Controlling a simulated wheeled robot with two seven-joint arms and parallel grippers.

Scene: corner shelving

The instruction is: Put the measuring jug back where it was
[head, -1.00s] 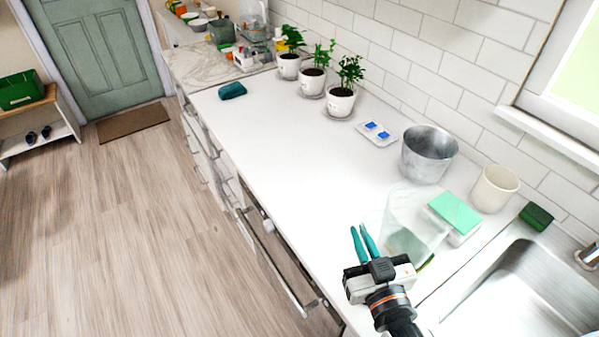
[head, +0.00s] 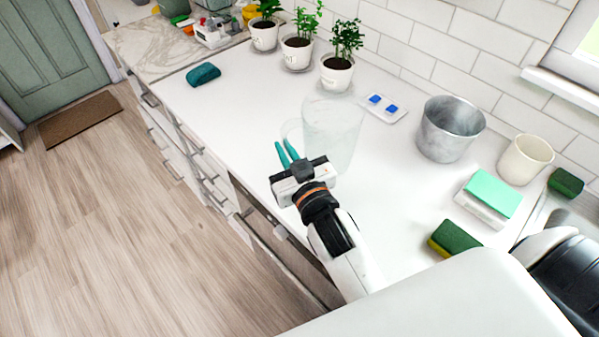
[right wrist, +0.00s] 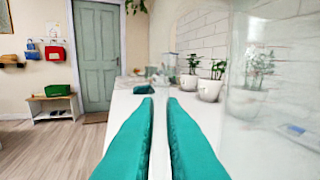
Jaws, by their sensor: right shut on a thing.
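The measuring jug (head: 338,130) is clear, see-through and upright, over the middle of the white counter in the head view. I cannot tell whether its base touches the counter. My right gripper (head: 287,153) is at its left side, with teal fingers shut on the jug's handle. In the right wrist view the teal fingers (right wrist: 161,120) are close together, and the jug's clear wall (right wrist: 240,85) fills the right part. The handle between the fingers is hard to make out. My left gripper is not in view.
Potted plants (head: 337,72) stand along the wall behind the jug. A blue-tabbed packet (head: 384,107), metal pot (head: 449,130), cream cup (head: 525,160), mint-topped box (head: 490,195) and green-yellow sponge (head: 455,238) are to the right. A teal cloth-like item (head: 203,74) lies left. Counter between is clear.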

